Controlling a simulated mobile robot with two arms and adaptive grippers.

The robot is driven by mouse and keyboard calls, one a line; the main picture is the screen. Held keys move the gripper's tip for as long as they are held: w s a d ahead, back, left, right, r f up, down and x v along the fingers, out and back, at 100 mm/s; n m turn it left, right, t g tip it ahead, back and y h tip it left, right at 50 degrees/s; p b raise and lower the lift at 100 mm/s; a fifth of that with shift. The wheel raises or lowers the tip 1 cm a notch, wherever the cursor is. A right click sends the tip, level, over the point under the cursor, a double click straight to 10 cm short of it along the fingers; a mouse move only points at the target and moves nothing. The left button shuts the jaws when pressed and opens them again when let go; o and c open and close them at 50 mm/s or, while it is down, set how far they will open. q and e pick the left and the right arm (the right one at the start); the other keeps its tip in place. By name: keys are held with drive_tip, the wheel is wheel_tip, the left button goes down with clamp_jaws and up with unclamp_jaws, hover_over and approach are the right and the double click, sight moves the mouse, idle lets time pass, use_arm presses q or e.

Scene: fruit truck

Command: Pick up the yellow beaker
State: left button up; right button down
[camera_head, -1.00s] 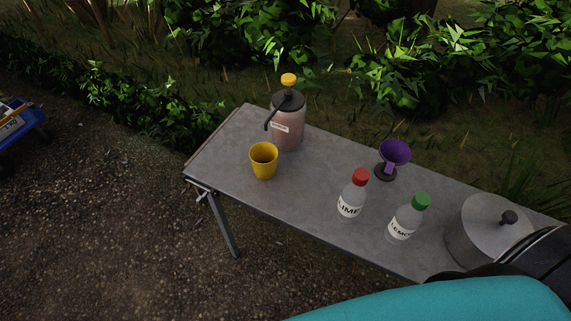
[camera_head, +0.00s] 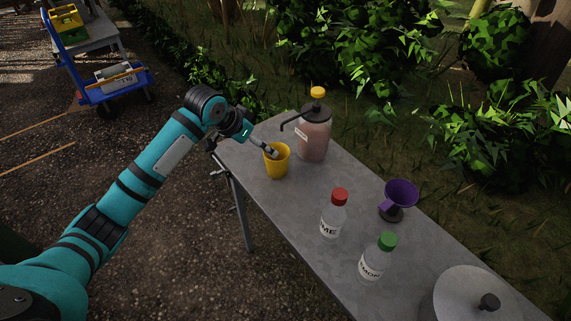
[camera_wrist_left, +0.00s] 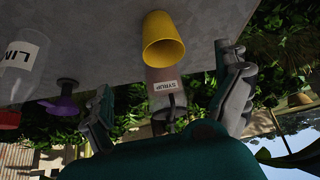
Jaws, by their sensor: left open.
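The yellow beaker (camera_head: 277,163) stands upright near the left end of the grey table, in front of the pink syrup dispenser. My left gripper (camera_head: 262,148) comes in from the left over the table's end, with its fingers close to the beaker's rim. I cannot tell whether it touches the beaker. In the left wrist view the beaker (camera_wrist_left: 164,42) lies ahead, between the lines of the two spread fingers (camera_wrist_left: 170,95), with nothing held. The picture there is upside down. My right gripper is out of view.
The syrup dispenser (camera_head: 314,137) stands just behind the beaker. A red-capped bottle (camera_head: 333,216), a green-capped bottle (camera_head: 375,259), a purple cup-like piece (camera_head: 400,194) and a metal pot (camera_head: 465,300) stand further right. The grey table (camera_head: 280,210) is clear between beaker and bottles.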

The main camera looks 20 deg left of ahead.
use_arm(q)
hover_over(277, 168)
drive_tip(key=a, duration=0.3)
wheel_tip(277, 168, down, 5)
drive_tip(key=p+x, duration=0.1)
drive_tip(key=x, duration=0.7)
drive_tip(key=shift+s+f+p, duration=0.1)
drive_tip(key=shift+s+p, duration=0.15)
drive_tip(key=shift+p, duration=0.15)
drive_tip(key=shift+w+f, duration=0.15)
drive_tip(key=shift+f, duration=0.15)
drive_tip(key=c, duration=1.1)
drive_tip(key=shift+c, duration=0.3)
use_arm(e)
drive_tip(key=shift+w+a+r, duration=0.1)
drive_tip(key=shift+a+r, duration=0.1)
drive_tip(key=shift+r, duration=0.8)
